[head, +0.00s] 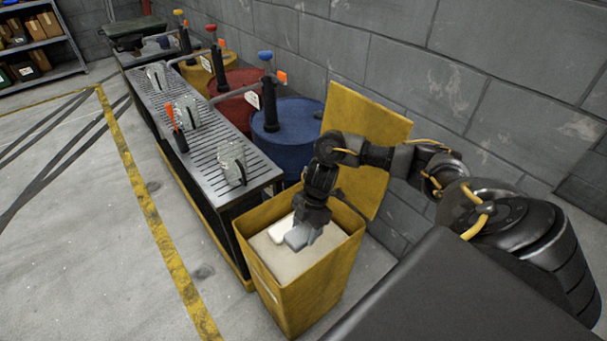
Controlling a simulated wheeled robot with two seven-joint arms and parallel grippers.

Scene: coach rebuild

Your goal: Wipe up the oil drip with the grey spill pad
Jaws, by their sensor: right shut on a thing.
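My right gripper (308,218) points down into the open yellow bin (310,292). It is shut on a small grey piece that looks like the grey spill pad (299,238), over the pale contents of the bin. I cannot tell whether the pad touches them. A white pad (281,228) lies in the bin just left of it. No oil drip stands out clearly; a dark stain (203,272) marks the floor left of the bin, but I cannot tell if it is oil. My left gripper is out of view.
The bin's yellow lid (366,125) stands open against the block wall. A long grated bench (200,130) holds several metal jugs and an orange-topped item (177,135). Blue (287,125), red and yellow drums with pumps stand behind it. The floor at left is clear.

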